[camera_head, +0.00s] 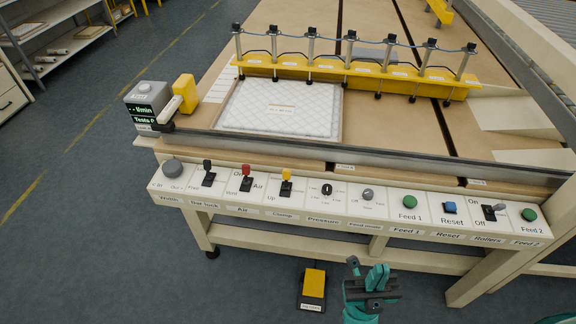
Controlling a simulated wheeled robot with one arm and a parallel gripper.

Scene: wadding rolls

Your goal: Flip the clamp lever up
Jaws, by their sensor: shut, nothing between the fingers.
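The clamp lever (286,175) is a small lever with a yellow tip on a black switch plate. It sits on the white control panel (236,202) above the label "Clamp", with "Up" printed beside it. Its yellow tip shows above the black plate; I cannot tell for certain which way it is thrown. My gripper (367,268), teal and dark, is at the bottom of the view, in front of the panel, lower and to the right of the lever. It is shut and empty, apart from the lever. Nothing covers the lever.
A red-tipped air lever (246,171) stands left of it, and the pressure knob (326,189) right. Further right are green and blue buttons. A yellow clamp bar (400,76) crosses the table behind, over a white quilted pad (270,105). A yellow pedal (313,283) lies on the floor.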

